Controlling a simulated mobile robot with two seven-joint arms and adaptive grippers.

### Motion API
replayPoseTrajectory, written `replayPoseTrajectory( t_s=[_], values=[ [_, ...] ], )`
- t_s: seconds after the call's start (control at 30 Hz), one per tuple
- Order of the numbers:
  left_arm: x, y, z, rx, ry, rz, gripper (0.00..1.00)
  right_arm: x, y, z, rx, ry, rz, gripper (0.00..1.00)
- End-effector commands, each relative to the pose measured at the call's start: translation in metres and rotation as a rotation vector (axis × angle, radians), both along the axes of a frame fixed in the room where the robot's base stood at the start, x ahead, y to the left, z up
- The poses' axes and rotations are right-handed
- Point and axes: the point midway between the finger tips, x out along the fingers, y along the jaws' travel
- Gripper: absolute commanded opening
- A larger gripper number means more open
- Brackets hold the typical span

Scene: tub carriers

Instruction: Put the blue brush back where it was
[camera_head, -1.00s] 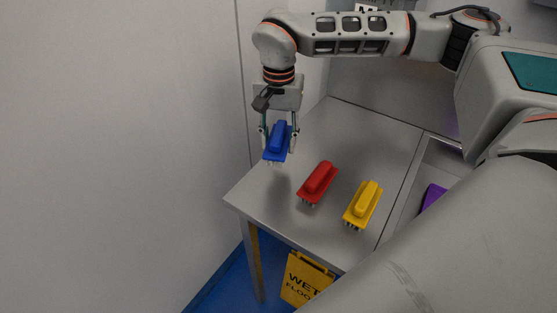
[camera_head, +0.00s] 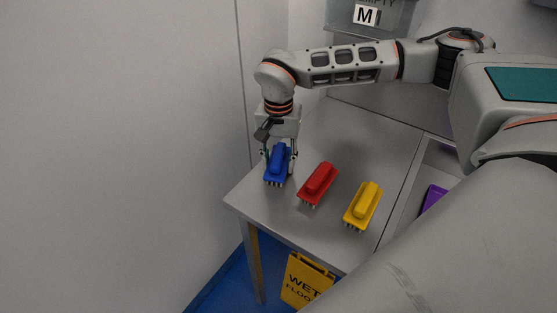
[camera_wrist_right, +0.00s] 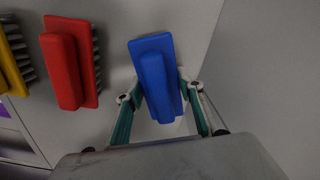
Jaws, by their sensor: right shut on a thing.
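The blue brush (camera_head: 277,166) is between the fingers of my right gripper (camera_head: 280,158), at the left end of the metal table. The gripper points down and is shut on the brush. The brush lies level, bristles down, at or just above the table top; I cannot tell whether it touches. In the right wrist view the blue brush (camera_wrist_right: 156,75) sits between the two green-padded fingers (camera_wrist_right: 160,92), slightly tilted. My left gripper is not in view.
A red brush (camera_head: 319,183) and a yellow brush (camera_head: 364,205) stand on the table (camera_head: 375,145) to the right of the blue one. A wall (camera_head: 150,120) is close on the left. A yellow wet-floor sign (camera_head: 305,280) is below the table's front edge.

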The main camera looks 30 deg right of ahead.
Motion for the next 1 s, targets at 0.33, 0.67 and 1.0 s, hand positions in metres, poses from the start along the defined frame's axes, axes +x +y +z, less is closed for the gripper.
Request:
replayPoseTrajectory(
  t_s=[0.33,0.67,1.0],
  values=[
    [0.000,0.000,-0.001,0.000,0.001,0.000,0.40,0.000,0.000,-0.001,-0.001,0.001,0.000,0.54],
    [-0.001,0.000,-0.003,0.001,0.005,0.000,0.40,0.001,0.000,0.024,0.001,-0.004,0.000,0.54],
    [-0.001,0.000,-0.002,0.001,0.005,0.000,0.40,0.001,0.000,0.092,-0.001,-0.004,0.001,0.54]
  ],
)
